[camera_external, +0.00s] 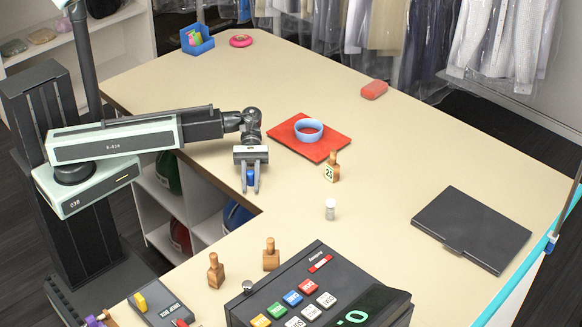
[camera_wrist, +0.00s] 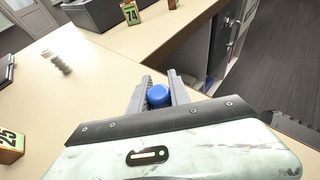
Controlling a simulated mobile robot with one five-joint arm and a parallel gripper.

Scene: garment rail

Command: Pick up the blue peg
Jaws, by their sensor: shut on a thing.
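The blue peg (camera_external: 250,178) is between the two fingers of my gripper (camera_external: 250,186), near the inner edge of the counter. In the wrist view its round blue top (camera_wrist: 158,95) shows between the fingers (camera_wrist: 160,92), which are shut on it. Its lower part is hidden in the wrist view. I cannot tell whether the peg touches the counter.
A wooden numbered peg (camera_external: 333,172) and a white cylinder (camera_external: 330,209) stand to the right. A cash register (camera_external: 330,285) is in front. Shelves with helmets (camera_external: 168,173) sit below the counter.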

